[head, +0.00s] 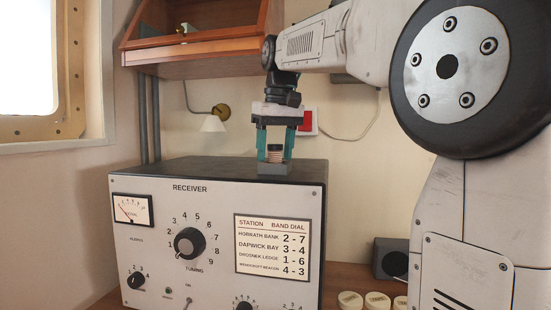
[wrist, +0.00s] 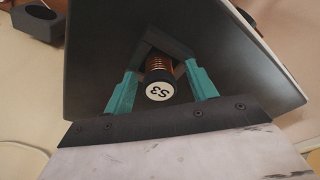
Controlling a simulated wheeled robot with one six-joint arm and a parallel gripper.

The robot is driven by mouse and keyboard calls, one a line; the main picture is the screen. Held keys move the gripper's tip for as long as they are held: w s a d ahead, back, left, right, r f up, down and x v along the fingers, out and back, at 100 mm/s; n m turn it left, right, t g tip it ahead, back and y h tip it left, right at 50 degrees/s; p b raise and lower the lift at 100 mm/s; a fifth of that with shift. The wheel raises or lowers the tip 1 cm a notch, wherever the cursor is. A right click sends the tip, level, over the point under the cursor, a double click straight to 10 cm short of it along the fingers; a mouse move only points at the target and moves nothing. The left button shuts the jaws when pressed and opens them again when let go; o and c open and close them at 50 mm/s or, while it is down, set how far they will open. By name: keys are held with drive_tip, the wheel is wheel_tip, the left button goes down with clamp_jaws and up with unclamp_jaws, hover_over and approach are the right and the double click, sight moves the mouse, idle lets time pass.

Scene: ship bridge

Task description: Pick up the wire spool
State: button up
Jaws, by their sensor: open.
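The wire spool (head: 275,153) stands on a small grey block (head: 274,169) on top of the receiver. In the wrist view the spool (wrist: 159,90) shows a white end marked S3 and copper-coloured windings. My gripper (head: 275,156) points down over it, with one teal finger on each side of the spool. In the wrist view the fingers of my gripper (wrist: 161,92) are apart, with gaps between them and the spool.
The receiver (head: 215,250) has a dark flat top, knobs and a station card on its front. A wooden shelf (head: 195,52) hangs above, and a wall lamp (head: 213,122) is behind. Several pale round pieces (head: 377,300) and a dark box (head: 390,259) are at the right.

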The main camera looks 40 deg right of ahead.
drive_tip(key=c, duration=1.1)
drive_tip(key=shift+o, duration=0.2)
drive_tip(key=shift+d+r, duration=0.1)
drive_tip(key=shift+r, duration=0.7)
wheel_tip(320, 180, up, 2)
drive_tip(key=shift+r, duration=0.1)
drive_tip(key=s+a, duration=0.1)
drive_tip(key=s, duration=0.7)
drive_tip(key=s+a+r, duration=0.1)
drive_tip(key=s+a, duration=0.1)
drive_tip(key=s, duration=0.5)
drive_tip(key=shift+s+a, duration=0.25)
drive_tip(key=shift+s, duration=0.1)
drive_tip(key=shift+r, duration=0.1)
